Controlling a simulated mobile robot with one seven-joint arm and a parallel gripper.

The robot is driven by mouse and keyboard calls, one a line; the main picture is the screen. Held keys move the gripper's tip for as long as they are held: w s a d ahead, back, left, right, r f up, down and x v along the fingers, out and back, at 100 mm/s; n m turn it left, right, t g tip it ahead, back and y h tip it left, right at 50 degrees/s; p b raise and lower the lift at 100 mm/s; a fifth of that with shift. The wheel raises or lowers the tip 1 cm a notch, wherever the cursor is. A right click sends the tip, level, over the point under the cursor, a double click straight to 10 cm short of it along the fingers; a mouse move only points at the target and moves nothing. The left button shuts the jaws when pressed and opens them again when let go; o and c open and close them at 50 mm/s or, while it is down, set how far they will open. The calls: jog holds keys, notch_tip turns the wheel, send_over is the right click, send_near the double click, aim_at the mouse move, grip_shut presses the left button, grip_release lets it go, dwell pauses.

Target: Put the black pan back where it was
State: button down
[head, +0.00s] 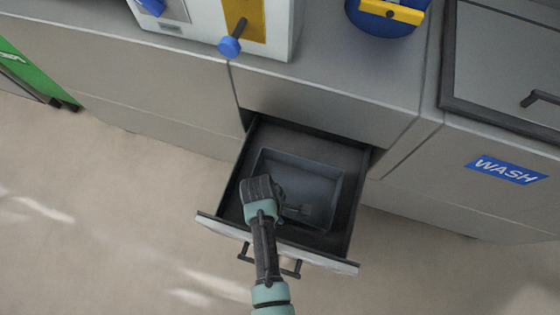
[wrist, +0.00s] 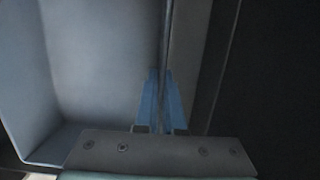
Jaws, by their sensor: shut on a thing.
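The black pan (head: 318,180), a rectangular dark grey tray, is inside the open drawer (head: 228,190) in the head view. My gripper reaches down over the pan's left side near its front corner; its fingertips are hidden there by the hand. In the wrist view, my gripper (wrist: 161,90) has its two blue fingers on either side of the thin pan wall and is shut on it. The pan's inside (wrist: 95,60) fills the left of that view. I cannot tell whether the pan touches the drawer floor.
The drawer front (head: 330,262) with its bar handle sticks out toward me under the counter (head: 330,75). A cabinet marked WASH (head: 506,170) stands at the right. A white machine with a blue knob (head: 229,47) and a blue round container (head: 385,22) stand on the counter.

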jog(key=c, duration=1.4)
grip_release()
jog(key=shift+f, duration=0.1)
jog(key=o, duration=0.4)
jog(key=r+p, duration=0.1)
jog(key=r, duration=0.3)
jog(key=a+r+p, duration=0.1)
jog(key=r, duration=0.3)
jog(key=a+r+p, duration=0.1)
jog(key=r+p, duration=0.1)
jog(key=r, duration=0.2)
jog(key=shift+w+a, duration=0.1)
jog(key=shift+w, duration=0.25)
